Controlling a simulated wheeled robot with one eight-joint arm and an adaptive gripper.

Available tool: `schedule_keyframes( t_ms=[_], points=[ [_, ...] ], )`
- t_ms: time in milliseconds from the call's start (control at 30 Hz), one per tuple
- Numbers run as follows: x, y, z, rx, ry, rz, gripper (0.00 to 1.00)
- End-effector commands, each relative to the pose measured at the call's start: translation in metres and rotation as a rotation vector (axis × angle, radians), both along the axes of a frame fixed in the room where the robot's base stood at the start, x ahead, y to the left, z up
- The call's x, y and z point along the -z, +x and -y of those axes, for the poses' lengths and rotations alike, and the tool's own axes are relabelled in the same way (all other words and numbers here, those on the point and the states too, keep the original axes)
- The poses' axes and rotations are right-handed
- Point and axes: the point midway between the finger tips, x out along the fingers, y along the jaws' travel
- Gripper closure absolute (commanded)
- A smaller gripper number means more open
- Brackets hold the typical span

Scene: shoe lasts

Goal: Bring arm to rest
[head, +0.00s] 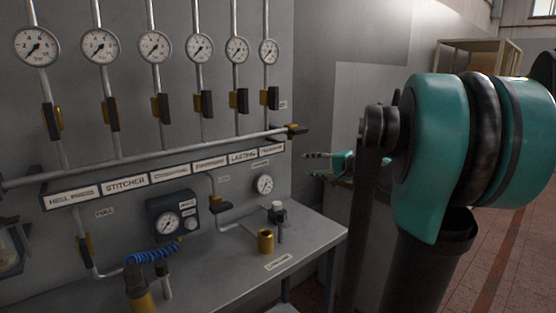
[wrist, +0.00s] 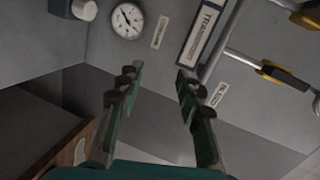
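My gripper (head: 318,164) shows in the head view at the right end of the grey panel, partly hidden behind my teal and black arm. In the wrist view my gripper (wrist: 160,78) has its two green and dark fingers spread wide apart. Nothing is between the fingers. It appears apart from the panel and the bench.
Open floor (head: 505,240) lies at right.

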Motion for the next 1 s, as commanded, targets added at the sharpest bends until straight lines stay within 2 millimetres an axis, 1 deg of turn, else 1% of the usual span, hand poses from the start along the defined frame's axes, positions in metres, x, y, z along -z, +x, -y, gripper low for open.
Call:
schedule_keyframes(
  t_ms=[33,67,100,167,200,233,267,300,367,400,500,600,700,833,1000],
  points=[
    [0.027,-0.018,-0.016,-0.036,-0.077,-0.028,0.64],
    [0.044,-0.029,-0.023,-0.056,-0.129,-0.047,0.64],
    [0.066,-0.044,-0.032,-0.082,-0.199,-0.071,0.64],
    [0.099,-0.068,-0.041,-0.121,-0.306,-0.106,0.64],
    [0.121,-0.085,-0.045,-0.148,-0.38,-0.129,0.64],
    [0.137,-0.098,-0.048,-0.168,-0.435,-0.146,0.64],
    [0.154,-0.111,-0.049,-0.187,-0.493,-0.162,0.64],
    [0.175,-0.129,-0.049,-0.214,-0.572,-0.184,0.64],
    [0.206,-0.157,-0.045,-0.252,-0.692,-0.214,0.64],
    [0.224,-0.175,-0.041,-0.277,-0.771,-0.233,0.64],
    [0.263,-0.216,-0.025,-0.327,-0.958,-0.274,0.64],
    [0.288,-0.246,-0.006,-0.361,-1.108,-0.303,0.64],
    [0.302,-0.266,0.009,-0.381,-1.214,-0.321,0.64],
    [0.31,-0.277,0.019,-0.39,-1.276,-0.333,0.64],
    [0.31,-0.277,0.019,-0.391,-1.279,-0.333,0.64]
  ],
)
